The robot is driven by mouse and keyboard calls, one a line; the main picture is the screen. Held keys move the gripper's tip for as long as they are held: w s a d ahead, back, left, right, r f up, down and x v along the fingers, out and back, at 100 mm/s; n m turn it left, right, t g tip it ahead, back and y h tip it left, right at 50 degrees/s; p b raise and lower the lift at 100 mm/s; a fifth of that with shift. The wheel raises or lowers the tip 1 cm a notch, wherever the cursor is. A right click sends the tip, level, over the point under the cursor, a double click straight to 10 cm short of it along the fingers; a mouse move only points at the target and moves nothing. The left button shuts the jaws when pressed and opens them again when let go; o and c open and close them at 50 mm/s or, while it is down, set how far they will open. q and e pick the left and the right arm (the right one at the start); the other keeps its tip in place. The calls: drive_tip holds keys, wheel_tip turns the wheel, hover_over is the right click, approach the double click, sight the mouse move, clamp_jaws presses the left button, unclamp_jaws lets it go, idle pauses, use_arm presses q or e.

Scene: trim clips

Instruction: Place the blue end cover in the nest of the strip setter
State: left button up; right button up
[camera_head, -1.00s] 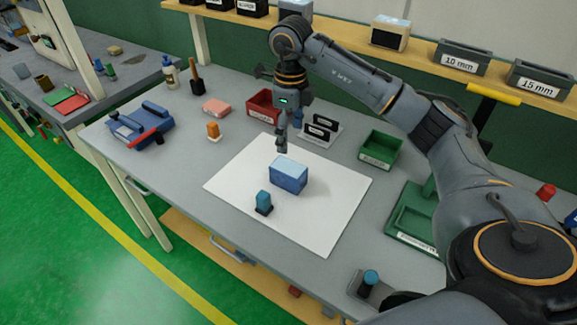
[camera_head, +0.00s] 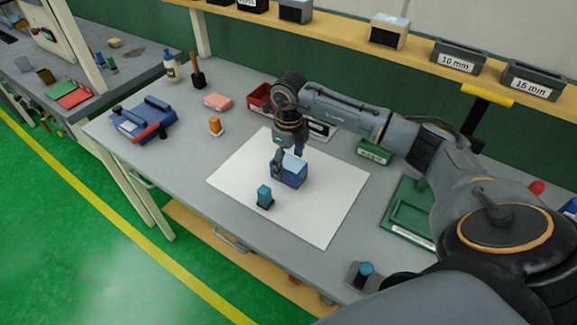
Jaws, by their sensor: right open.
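A small blue piece on a dark base (camera_head: 265,196) stands on the sheet in front of the block. A blue device with a red handle (camera_head: 143,121) stands at the bench's left end. I cannot tell for certain which of these is the end cover or the strip setter. My left gripper is out of view.
A red bin (camera_head: 259,97) and a green bin (camera_head: 374,152) stand behind the sheet. A green tray (camera_head: 407,215) is to the right. An orange piece (camera_head: 215,125) and a pink block (camera_head: 217,101) stand left of the sheet. The front left of the bench is clear.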

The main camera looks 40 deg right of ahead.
sight(289, 162)
drive_tip(key=shift+f, duration=1.5)
drive_tip(key=c, duration=1.4)
drive_tip(key=shift+r, duration=0.15)
drive_tip(key=shift+c, duration=0.2)
